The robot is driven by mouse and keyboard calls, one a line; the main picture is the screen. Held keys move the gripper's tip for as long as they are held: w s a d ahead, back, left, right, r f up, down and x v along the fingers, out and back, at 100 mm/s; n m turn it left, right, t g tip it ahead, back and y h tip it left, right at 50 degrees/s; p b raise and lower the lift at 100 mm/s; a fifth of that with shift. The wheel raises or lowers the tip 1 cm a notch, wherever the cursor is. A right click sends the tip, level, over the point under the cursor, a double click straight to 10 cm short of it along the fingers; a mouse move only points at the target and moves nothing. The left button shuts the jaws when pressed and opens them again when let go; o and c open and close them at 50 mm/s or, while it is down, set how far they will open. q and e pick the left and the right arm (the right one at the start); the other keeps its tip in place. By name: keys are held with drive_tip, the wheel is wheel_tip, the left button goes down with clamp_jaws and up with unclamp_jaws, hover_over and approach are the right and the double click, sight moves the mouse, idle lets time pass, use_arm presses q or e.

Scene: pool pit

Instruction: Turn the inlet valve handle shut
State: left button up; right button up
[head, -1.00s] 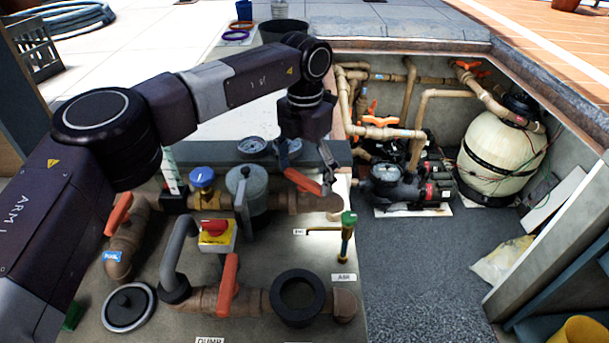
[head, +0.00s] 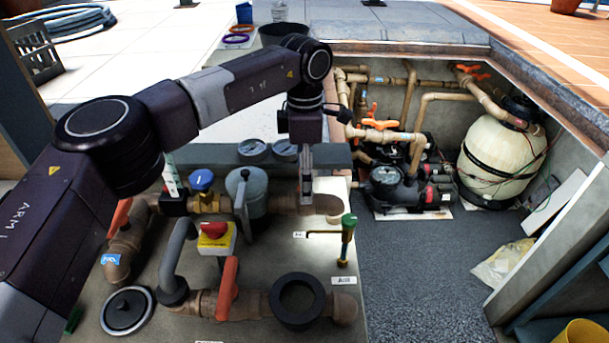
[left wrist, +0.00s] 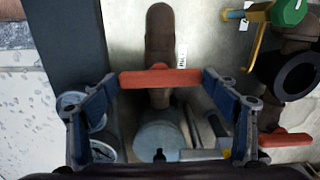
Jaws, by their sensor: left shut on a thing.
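In the left wrist view an orange valve handle (left wrist: 160,78) lies crosswise over a brown pipe (left wrist: 160,35), with a small white label (left wrist: 182,57) beside it. My left gripper (left wrist: 161,80) is shut on this handle, one fingertip at each end; the gripper also shows in the head view (head: 306,200), pointing down over the upper pipe (head: 328,204). There the gripper hides the handle. My right gripper is in neither view.
Nearby stand a grey strainer pot (head: 246,190), a red knob on a yellow box (head: 215,232), another orange handle (head: 228,285) and a green-topped tap (head: 348,222). Two gauges (head: 252,149) sit behind. The pit with pump (head: 400,188) and filter tank (head: 500,155) lies right.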

use_arm(q)
drive_tip(key=shift+r+m, duration=0.1)
drive_tip(key=shift+m, duration=0.3)
drive_tip(key=o, duration=1.2)
drive_tip(key=shift+c, duration=0.2)
wheel_tip(320, 180, up, 12)
